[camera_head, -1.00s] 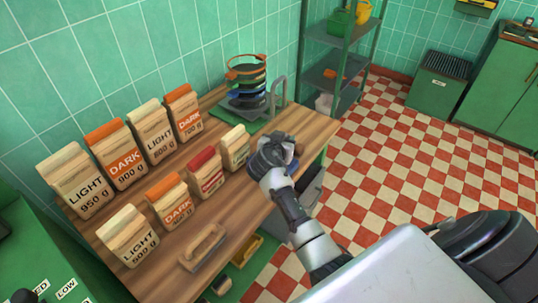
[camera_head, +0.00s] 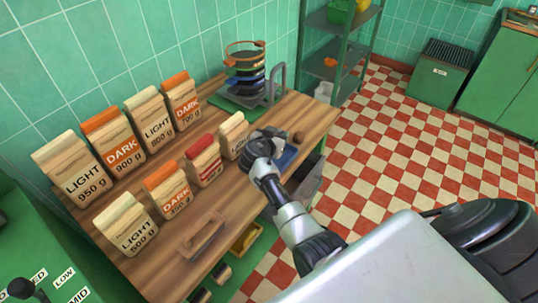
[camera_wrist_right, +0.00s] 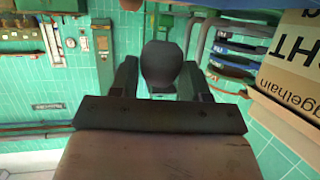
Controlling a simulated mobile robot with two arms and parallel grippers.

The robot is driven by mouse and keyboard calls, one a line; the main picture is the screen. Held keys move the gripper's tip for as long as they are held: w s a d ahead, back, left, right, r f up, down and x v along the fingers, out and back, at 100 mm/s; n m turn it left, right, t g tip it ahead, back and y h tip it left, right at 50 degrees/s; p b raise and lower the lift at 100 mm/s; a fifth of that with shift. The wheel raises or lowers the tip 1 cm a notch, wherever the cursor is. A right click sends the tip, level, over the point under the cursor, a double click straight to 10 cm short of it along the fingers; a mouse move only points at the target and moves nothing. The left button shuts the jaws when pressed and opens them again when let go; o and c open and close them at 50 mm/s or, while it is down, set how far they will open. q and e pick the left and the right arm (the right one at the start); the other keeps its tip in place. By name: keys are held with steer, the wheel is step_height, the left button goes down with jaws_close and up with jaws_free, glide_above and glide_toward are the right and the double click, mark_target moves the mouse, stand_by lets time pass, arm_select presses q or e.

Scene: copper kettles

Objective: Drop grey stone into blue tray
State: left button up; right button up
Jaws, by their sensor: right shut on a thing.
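The blue tray (camera_head: 287,157) lies near the right end of the wooden worktop in the head view, partly hidden by my right gripper. My right gripper (camera_head: 272,137) is just left of the tray in the picture, above the worktop. In the right wrist view, my right gripper (camera_wrist_right: 160,75) is shut on a dark grey rounded stone (camera_wrist_right: 161,62), held between its two fingers. The stone is hidden behind the gripper in the head view. My left gripper is not in view.
A small brown object (camera_head: 298,137) sits beyond the tray. Several coffee bags (camera_head: 124,146) stand in rows to the left, the closest small bag (camera_head: 233,134) beside my gripper. A rack of dark discs (camera_head: 246,82) stands at the back. A wooden handled piece (camera_head: 203,236) lies in front.

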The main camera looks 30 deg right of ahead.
steer(key=o, duration=1)
steer(key=shift+o, duration=0.2)
steer(key=p+v, duration=0.2)
steer(key=v, duration=0.9)
steer(key=shift+p, duration=0.35)
steer(key=shift+d, duration=0.1)
